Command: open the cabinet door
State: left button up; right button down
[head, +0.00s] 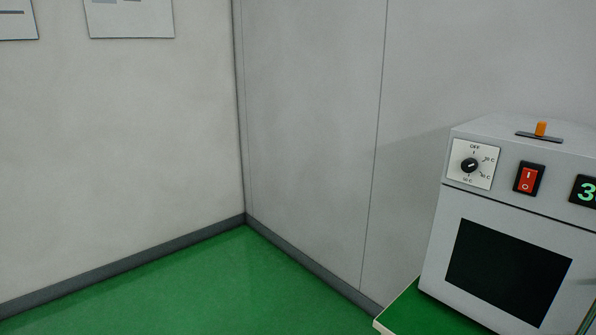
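No thing that I can surely call the cabinet shows in the head view. A light grey box-shaped appliance (470,205) stands at the right, partly cut off by the picture edge. Its front has a dark rectangular panel (508,272), and I cannot tell whether this front is a door. Above the panel are a black dial (469,165) on a white plate, a red rocker switch (528,179) and part of a green-digit display (587,191). An orange lever (541,128) stands up from a slot on its top. Neither of my grippers is in view.
The appliance stands on a green-topped table (405,308) with a pale edge, at the lower right. Grey walls (310,130) meet in a corner behind. The green floor (225,285) at the lower left is clear. Paper sheets (130,22) hang on the left wall.

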aim_at(512, 270)
jog(key=z, duration=1.3)
